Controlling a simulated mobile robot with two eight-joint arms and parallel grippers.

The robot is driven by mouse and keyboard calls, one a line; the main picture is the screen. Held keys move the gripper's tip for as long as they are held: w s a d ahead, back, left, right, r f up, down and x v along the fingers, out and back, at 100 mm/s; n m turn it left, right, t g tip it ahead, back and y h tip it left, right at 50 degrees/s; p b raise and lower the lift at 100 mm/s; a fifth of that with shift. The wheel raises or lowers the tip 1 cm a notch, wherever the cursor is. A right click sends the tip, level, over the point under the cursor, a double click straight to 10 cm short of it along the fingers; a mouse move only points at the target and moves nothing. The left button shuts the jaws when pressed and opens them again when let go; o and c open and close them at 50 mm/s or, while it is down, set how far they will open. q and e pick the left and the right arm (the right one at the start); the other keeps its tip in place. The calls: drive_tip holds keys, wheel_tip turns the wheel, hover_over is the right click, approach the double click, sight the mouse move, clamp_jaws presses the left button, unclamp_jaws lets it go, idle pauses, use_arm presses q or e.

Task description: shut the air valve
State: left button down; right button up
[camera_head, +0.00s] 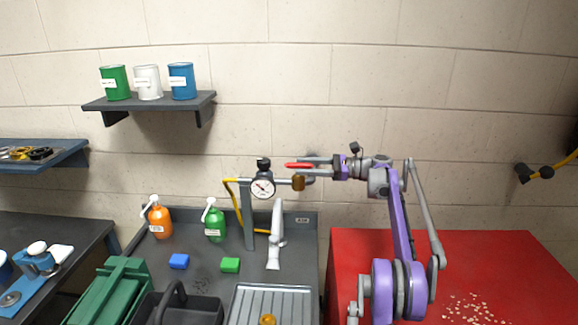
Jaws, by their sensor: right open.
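The air valve has a red lever handle (299,165) and a brass body (298,183) on a grey pipe beside a round pressure gauge (263,188). The lever lies level, pointing left and right along the pipe. My right gripper (308,163) reaches in from the right at the lever's height, with its jaws open. Its fingertips overlap the lever's right end in the picture; I cannot tell whether they touch it. My left gripper is out of view.
A grey post (246,220) with a yellow hose (230,190) stands left of the valve. A red cabinet top (500,260) lies at right.

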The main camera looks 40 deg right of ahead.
sight(290, 165)
drive_tip(key=x, duration=0.5)
drive_tip(key=shift+w, duration=0.2)
clamp_jaws()
